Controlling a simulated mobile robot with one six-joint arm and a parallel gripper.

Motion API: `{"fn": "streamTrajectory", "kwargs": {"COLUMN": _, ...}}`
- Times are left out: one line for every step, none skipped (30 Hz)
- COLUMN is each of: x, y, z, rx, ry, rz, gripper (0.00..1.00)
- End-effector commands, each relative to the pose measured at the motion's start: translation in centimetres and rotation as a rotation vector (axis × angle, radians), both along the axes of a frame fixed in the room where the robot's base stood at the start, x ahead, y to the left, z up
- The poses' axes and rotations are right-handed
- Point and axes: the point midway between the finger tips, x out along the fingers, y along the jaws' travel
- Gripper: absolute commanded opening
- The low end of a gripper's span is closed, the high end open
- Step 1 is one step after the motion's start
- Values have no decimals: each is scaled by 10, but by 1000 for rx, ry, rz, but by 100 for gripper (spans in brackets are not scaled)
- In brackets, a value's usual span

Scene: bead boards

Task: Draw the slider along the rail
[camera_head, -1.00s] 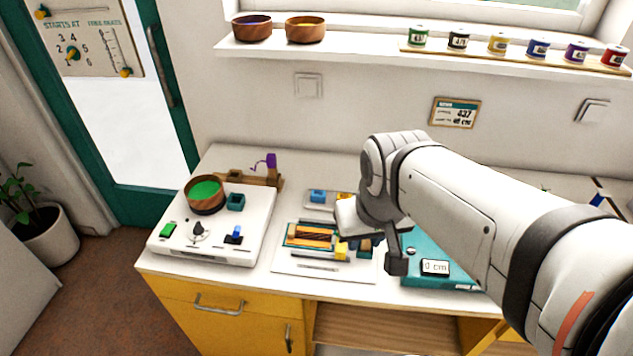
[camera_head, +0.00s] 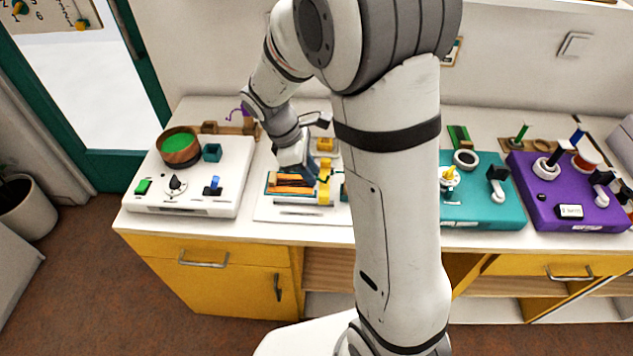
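A flat white board (camera_head: 268,213) lies on the counter and carries a teal-edged frame with brown-orange strands (camera_head: 290,181). An upright yellow piece (camera_head: 325,186) stands at the right end of the strands and may be the slider. A pale bar (camera_head: 298,212) runs in front of them. A blue-topped piece (camera_head: 213,187) on the white box (camera_head: 205,206) at left also looks like a slider. My gripper (camera_head: 312,172) points down over the board, close to the yellow piece. Its fingertips are small and partly hidden, so contact and opening cannot be told.
A wooden bowl with green contents (camera_head: 180,148) and a dark teal cup (camera_head: 212,152) stand on the white box's back. A teal box (camera_head: 490,205) and a purple box (camera_head: 570,195) stand to the right. My arm hides the counter between the board and the teal box.

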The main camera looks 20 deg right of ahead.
Motion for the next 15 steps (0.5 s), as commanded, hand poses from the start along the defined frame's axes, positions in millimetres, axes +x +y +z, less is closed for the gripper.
{"fn": "streamTrajectory", "kwargs": {"x": 1, "y": 0, "z": -4, "rx": -4, "ry": 8, "rz": 13, "gripper": 26}}
{"fn": "streamTrajectory", "kwargs": {"x": 2, "y": 0, "z": -7, "rx": -6, "ry": 11, "rz": 18, "gripper": 26}}
{"fn": "streamTrajectory", "kwargs": {"x": 1, "y": -1, "z": -10, "rx": -7, "ry": 14, "rz": 22, "gripper": 26}}
{"fn": "streamTrajectory", "kwargs": {"x": 1, "y": -3, "z": -13, "rx": -7, "ry": 16, "rz": 23, "gripper": 26}}
{"fn": "streamTrajectory", "kwargs": {"x": 0, "y": -4, "z": -17, "rx": -7, "ry": 16, "rz": 22, "gripper": 26}}
{"fn": "streamTrajectory", "kwargs": {"x": 0, "y": -6, "z": -22, "rx": -7, "ry": 15, "rz": 21, "gripper": 26}}
{"fn": "streamTrajectory", "kwargs": {"x": -1, "y": -8, "z": -27, "rx": -6, "ry": 15, "rz": 20, "gripper": 26}}
{"fn": "streamTrajectory", "kwargs": {"x": -2, "y": -10, "z": -32, "rx": -6, "ry": 16, "rz": 19, "gripper": 26}}
{"fn": "streamTrajectory", "kwargs": {"x": -3, "y": -13, "z": -38, "rx": -7, "ry": 17, "rz": 19, "gripper": 26}}
{"fn": "streamTrajectory", "kwargs": {"x": -3, "y": -14, "z": -42, "rx": -6, "ry": 16, "rz": 21, "gripper": 26}}
{"fn": "streamTrajectory", "kwargs": {"x": -4, "y": -16, "z": -47, "rx": -6, "ry": 16, "rz": 21, "gripper": 26}}
{"fn": "streamTrajectory", "kwargs": {"x": -5, "y": -18, "z": -53, "rx": -6, "ry": 15, "rz": 20, "gripper": 26}}
{"fn": "streamTrajectory", "kwargs": {"x": -6, "y": -20, "z": -57, "rx": -5, "ry": 16, "rz": 18, "gripper": 26}}
{"fn": "streamTrajectory", "kwargs": {"x": -6, "y": -21, "z": -60, "rx": -6, "ry": 15, "rz": 19, "gripper": 26}}
{"fn": "streamTrajectory", "kwargs": {"x": -6, "y": -23, "z": -64, "rx": -6, "ry": 13, "rz": 20, "gripper": 26}}
